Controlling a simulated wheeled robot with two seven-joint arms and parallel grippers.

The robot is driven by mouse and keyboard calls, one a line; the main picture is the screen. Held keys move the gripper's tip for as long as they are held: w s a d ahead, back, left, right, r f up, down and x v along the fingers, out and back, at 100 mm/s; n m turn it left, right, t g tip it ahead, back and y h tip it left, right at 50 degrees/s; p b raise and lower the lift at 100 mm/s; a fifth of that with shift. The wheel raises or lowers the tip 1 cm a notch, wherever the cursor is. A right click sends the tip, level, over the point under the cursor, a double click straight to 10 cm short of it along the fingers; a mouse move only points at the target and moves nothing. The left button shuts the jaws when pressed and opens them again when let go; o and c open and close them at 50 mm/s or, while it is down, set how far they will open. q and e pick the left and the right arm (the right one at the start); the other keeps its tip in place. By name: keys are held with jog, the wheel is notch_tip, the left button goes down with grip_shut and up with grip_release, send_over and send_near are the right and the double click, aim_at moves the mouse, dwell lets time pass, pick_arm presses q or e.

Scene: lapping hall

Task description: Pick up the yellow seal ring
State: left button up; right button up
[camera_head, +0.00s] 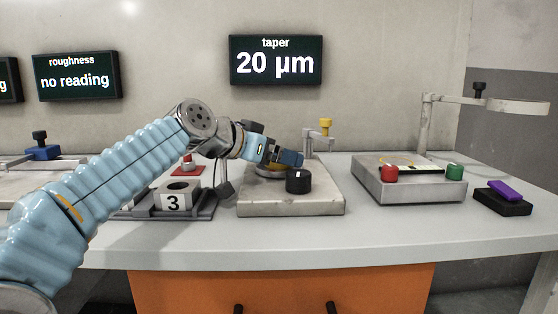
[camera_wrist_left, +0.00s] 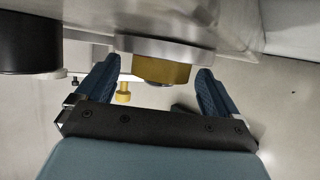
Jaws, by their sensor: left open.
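A yellow-brown piece (camera_wrist_left: 162,70), apparently the yellow seal ring, shows in the left wrist view against a silver disc (camera_wrist_left: 165,47). It lies between the spread fingers of my left gripper (camera_wrist_left: 150,88), with a gap to each finger. In the head view, my left gripper (camera_head: 290,158) reaches in over the pale slab (camera_head: 310,207), and a strip of the yellow piece (camera_head: 268,174) shows just below it. The gripper is open and holds nothing. Its fingers partly hide the piece in the head view. My right gripper is not in view.
A black cylinder (camera_head: 298,182) stands close on the slab. A post with a yellow knob (camera_head: 325,127) is behind. The front table strip is clear.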

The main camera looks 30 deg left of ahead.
pick_arm(q)
jog(key=c, duration=1.2)
jog(key=shift+o, duration=0.2)
notch_tip(320, 180, up, 9)
jog(key=p, duration=0.4)
jog(key=shift+r+p, duration=0.35)
jog(key=shift+r, duration=0.2)
